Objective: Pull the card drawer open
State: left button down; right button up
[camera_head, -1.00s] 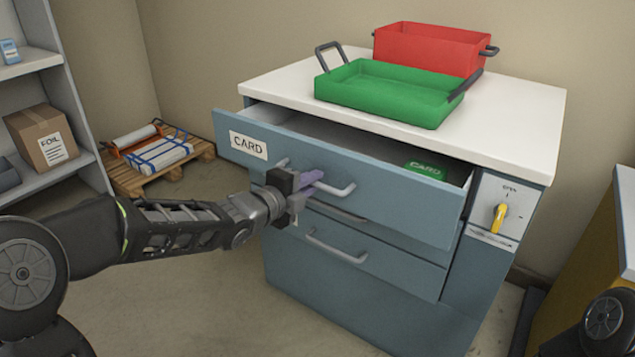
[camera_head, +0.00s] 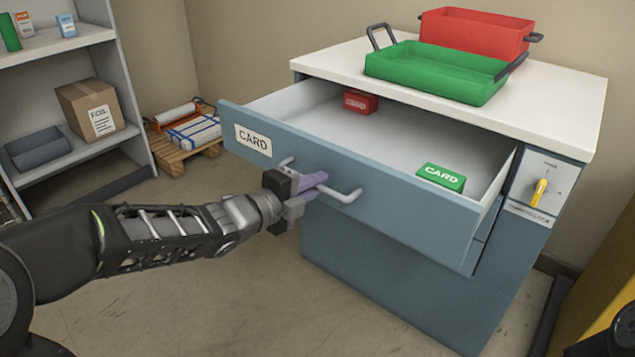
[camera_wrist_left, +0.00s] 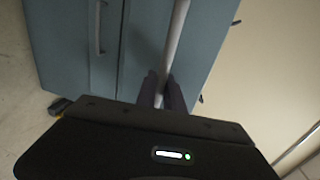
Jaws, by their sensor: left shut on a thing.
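The card drawer (camera_head: 385,210) is the top drawer of the blue cabinet and stands well out from the body. Its front carries a CARD label (camera_head: 253,140) and a grey bar handle (camera_head: 345,195). My left gripper (camera_head: 312,184) is shut on the handle near its middle. In the left wrist view the handle (camera_wrist_left: 178,30) runs between the fingers (camera_wrist_left: 162,92). Inside the drawer lie a red card pack (camera_head: 360,102) at the back and a green card pack (camera_head: 441,177) at the right. My right gripper is out of view.
A green tray (camera_head: 435,75) and a red tray (camera_head: 475,35) stand on the white cabinet top. A yellow switch (camera_head: 538,193) is on the cabinet's right panel. A shelf with a FOIL box (camera_head: 90,108) and a pallet (camera_head: 185,150) are at left. Floor before the drawer is clear.

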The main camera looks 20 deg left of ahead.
pick_arm(q)
jog(key=c, duration=1.5)
grip_release()
jog(key=shift+o, duration=0.2)
jog(key=p+v, duration=0.2)
jog(key=v, duration=0.5)
jog(key=shift+s+p, duration=0.3)
jog(key=shift+s, duration=0.1)
jog(key=shift+a, duration=0.1)
